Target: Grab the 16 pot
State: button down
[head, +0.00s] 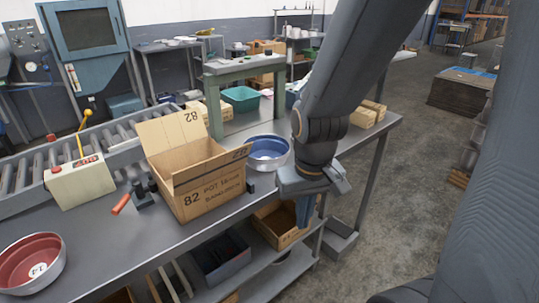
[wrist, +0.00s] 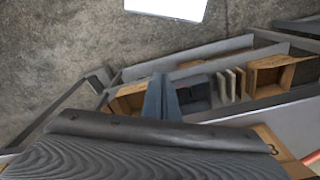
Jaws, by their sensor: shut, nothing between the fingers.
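A blue pot (head: 268,152) sits on the grey workbench just right of the open cardboard box. A red pot (head: 30,265) with a round white label sits at the bench's near left end; the label is too small to read surely. The box (head: 212,192) is marked "82" and what looks like "POT 16 cm"; its inside is mostly hidden. My gripper (head: 305,212) points down past the bench's front edge, right of and nearer than the blue pot, apart from both pots. Its fingers (wrist: 162,98) are shut and empty in the wrist view. No pot shows clearly there.
A lower shelf holds a dark bin (head: 222,258) and a wooden crate (head: 280,224). An orange-handled tool (head: 135,196) lies left of the box, near a control box (head: 80,182) and roller conveyor (head: 20,180).

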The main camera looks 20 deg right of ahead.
aim_at(268, 153)
jog(key=z, duration=0.55)
jog(key=k, duration=1.25)
jog(key=u, duration=0.4)
jog(key=i, duration=1.55)
jog(key=z, duration=0.5)
